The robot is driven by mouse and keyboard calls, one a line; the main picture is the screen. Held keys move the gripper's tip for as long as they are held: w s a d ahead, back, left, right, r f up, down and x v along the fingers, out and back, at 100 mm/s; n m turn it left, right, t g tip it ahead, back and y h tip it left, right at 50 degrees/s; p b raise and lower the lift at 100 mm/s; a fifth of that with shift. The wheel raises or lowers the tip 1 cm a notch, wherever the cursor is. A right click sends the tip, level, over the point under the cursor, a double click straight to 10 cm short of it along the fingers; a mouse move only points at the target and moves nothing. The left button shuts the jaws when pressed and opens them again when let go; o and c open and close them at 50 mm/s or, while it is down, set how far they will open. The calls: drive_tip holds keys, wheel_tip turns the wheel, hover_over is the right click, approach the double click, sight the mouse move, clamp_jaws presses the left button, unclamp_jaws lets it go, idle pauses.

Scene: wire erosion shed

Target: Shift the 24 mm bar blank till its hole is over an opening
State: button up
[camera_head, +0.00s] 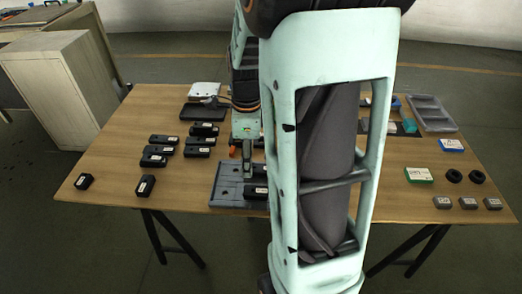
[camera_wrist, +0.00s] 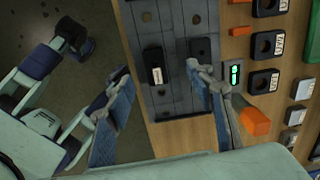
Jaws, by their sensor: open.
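A grey slotted plate (camera_wrist: 172,108) with several round openings lies at the table's front edge. Its left part shows in the head view (camera_head: 229,191). A black bar blank with a white label (camera_wrist: 155,65) lies on the plate between my fingers in the wrist view. Its label is too small to read, so I cannot tell if it is the 24 mm one. My gripper (camera_wrist: 158,72) is open, with a finger either side of the labelled blank. My arm hides part of the plate in the head view.
Several labelled black blanks (camera_head: 153,160) stand on the table left of the plate. A small device with green lights (camera_wrist: 234,75) is right of the plate. A grey tray (camera_head: 431,112), green-white box (camera_head: 418,175) and black rings (camera_head: 453,175) are at the right.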

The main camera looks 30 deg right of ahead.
sight(256, 190)
drive_tip(key=shift+s+d+f+m+g, duration=0.3)
drive_tip(key=shift+s+d+f+m, duration=0.3)
drive_tip(key=shift+s, duration=0.4)
drive_tip(key=shift+d+f, duration=0.1)
drive_tip(key=shift+f, duration=0.05)
wheel_tip(256, 190, down, 11)
drive_tip(key=shift+r+b, duration=0.15)
drive_tip(key=shift+b, duration=0.55)
drive_tip(key=shift+c, duration=0.3)
clamp_jaws()
